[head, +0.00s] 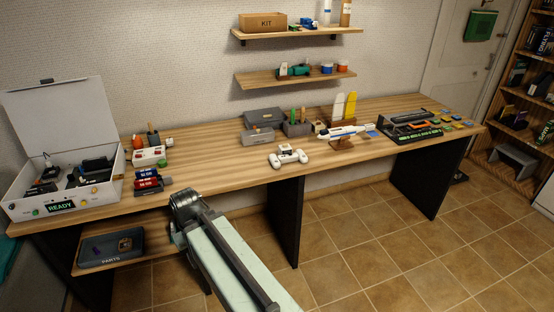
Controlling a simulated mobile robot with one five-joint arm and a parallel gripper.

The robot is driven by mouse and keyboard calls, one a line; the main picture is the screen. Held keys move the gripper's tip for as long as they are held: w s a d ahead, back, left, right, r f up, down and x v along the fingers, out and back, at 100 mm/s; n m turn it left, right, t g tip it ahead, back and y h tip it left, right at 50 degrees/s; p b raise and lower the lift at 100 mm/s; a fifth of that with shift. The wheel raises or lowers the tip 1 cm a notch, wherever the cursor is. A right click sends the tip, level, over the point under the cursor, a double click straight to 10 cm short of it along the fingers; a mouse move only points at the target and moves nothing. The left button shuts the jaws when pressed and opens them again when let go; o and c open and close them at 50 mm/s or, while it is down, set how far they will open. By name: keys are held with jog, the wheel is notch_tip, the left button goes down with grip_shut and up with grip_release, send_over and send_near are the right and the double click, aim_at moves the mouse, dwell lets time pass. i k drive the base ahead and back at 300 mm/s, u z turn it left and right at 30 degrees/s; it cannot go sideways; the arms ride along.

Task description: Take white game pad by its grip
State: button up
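The white game pad (288,157) lies on the wooden desk (215,155) near its front edge, around the middle of its length. It has two rounded grips, one at each side. My arm reaches up from the bottom of the head view and ends in a dark joint by the desk's front edge, left of the game pad. My gripper's fingers cannot be made out; they are hidden or turned away. The visible end of my arm is apart from the game pad.
An open white case (65,185) marked READY stands at the left. Red and blue battery-like blocks (148,179) lie near my arm's end. The desk around the pad's left is clear.

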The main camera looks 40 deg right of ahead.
aim_at(276, 161)
jog(key=u, duration=0.1)
jog(key=i, duration=1)
jog(key=z, duration=0.05)
